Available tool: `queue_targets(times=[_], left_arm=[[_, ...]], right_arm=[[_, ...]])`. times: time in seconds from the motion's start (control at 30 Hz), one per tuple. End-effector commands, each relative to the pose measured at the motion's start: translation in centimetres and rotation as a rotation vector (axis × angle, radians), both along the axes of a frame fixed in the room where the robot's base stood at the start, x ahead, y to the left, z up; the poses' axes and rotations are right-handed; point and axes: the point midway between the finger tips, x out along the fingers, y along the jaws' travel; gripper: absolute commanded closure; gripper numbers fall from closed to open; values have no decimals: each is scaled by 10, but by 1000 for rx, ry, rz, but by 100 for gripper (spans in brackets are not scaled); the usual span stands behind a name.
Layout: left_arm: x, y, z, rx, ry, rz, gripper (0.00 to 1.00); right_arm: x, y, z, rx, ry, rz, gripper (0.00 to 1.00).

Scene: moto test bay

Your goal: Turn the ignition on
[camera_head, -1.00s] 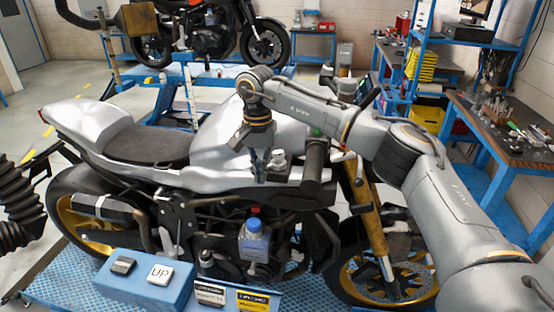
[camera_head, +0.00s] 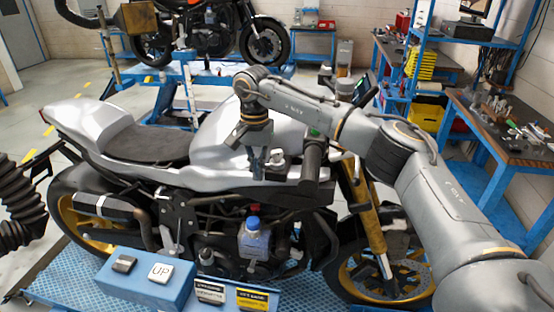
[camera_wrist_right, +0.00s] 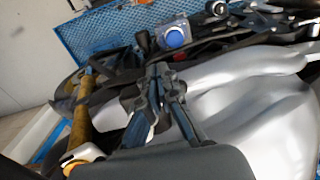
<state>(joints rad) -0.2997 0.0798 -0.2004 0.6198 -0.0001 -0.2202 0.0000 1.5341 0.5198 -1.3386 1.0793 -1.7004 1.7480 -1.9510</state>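The silver motorcycle (camera_head: 225,130) stands on a blue lift with its front wheel to the right. My right gripper (camera_head: 258,178) points down beside the handlebar grip (camera_head: 312,158), just in front of the tank. In the right wrist view, its two fingers (camera_wrist_right: 166,74) are close together above the dark area beside the silver tank (camera_wrist_right: 240,95). No key is clearly visible; the ignition switch is hidden or too small to make out. I cannot tell whether the fingertips touch anything. My left gripper is out of view.
A blue box with an UP button (camera_head: 161,272) stands at the front of the lift. A blue-capped bottle (camera_head: 254,240) is by the engine. A black corrugated hose (camera_head: 20,200) hangs at the left. A workbench (camera_head: 510,125) stands right; an orange motorcycle (camera_head: 205,35) stands behind.

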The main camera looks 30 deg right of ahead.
Motion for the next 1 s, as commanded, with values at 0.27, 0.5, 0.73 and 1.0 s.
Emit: queue_targets(times=[0.27,0.5,0.73,1.0], left_arm=[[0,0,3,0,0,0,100],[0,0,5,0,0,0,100],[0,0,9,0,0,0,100],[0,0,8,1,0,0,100]], right_arm=[[-5,-1,12,4,-14,0,100],[-8,-2,20,3,-9,-1,100],[-8,-2,42,2,-8,0,100],[-8,-2,68,2,-6,-1,100]])
